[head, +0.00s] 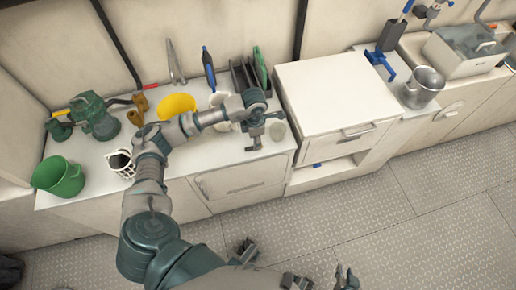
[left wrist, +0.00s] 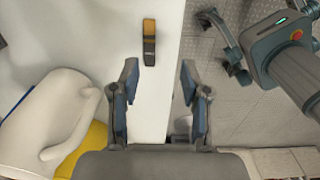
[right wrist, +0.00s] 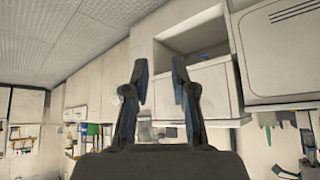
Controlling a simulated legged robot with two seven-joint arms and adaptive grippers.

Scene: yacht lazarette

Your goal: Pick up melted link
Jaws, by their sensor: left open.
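A small dark piece with a yellow-orange end (left wrist: 149,42) lies on the white counter in the left wrist view, near the counter's edge. It looks like the melted link, but I cannot be sure. My left gripper (head: 262,133) is over the right part of the counter. In the left wrist view its fingers (left wrist: 158,85) are spread, with nothing between them, and the piece lies beyond the fingertips, apart from them. I cannot make the piece out in the head view. My right gripper (head: 318,282) is low over the floor; in the right wrist view its fingers (right wrist: 160,75) are open and empty.
The counter (head: 90,162) also bears a green bucket (head: 58,178), a yellow bowl (head: 177,106), a green can (head: 95,118) and a dark rack (head: 243,75). A white cabinet (head: 335,95) stands close to the right of my left gripper. The floor (head: 420,205) in front is clear.

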